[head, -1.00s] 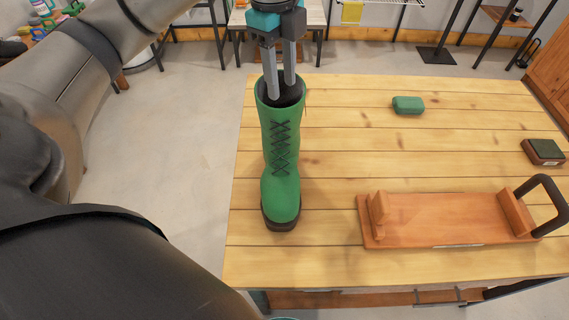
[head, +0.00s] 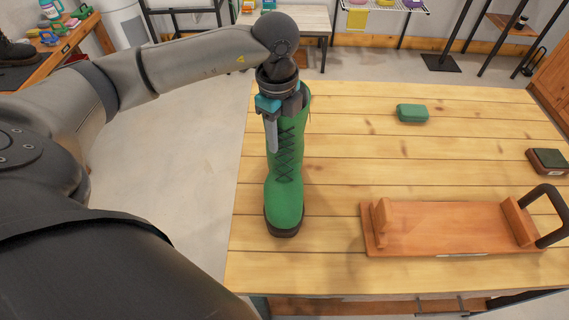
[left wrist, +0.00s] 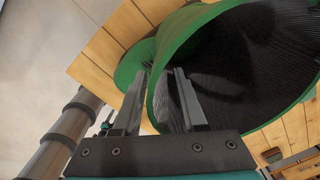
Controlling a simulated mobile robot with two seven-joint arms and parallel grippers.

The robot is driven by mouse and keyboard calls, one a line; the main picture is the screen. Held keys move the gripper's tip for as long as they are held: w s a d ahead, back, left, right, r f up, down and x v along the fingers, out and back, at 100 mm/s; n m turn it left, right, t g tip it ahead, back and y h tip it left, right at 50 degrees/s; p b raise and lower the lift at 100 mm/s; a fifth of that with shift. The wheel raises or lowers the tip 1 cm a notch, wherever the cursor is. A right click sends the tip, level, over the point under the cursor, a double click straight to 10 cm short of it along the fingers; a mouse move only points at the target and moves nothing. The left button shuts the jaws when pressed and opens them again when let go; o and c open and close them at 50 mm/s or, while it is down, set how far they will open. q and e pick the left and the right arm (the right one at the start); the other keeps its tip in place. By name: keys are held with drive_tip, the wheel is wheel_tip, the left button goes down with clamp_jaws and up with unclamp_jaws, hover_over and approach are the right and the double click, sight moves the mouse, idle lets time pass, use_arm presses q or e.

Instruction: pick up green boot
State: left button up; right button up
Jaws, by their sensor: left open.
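The green boot (head: 286,188) stands upright on the wooden table (head: 340,170), with dark laces up its shaft and a dark sole. My left gripper (head: 281,143) is at the top of the boot, open. One finger is outside the shaft on its left; the other is hidden in the head view. In the left wrist view the boot's green rim (left wrist: 160,82) passes between the fingers of the gripper (left wrist: 159,73), with one finger over the dark opening. Whether either finger touches the boot, I cannot tell. My right gripper is not in view.
A wooden holder with a black handle (head: 450,230) lies at the table's front right. The table between boot and holder is clear. Shelves and a bench stand behind.

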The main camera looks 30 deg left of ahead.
use_arm(q)
wheel_tip(320, 180, down, 2)
drive_tip(key=shift+f, duration=0.1)
clamp_jaws()
drive_tip(key=shift+w, duration=0.15)
idle(1.3)
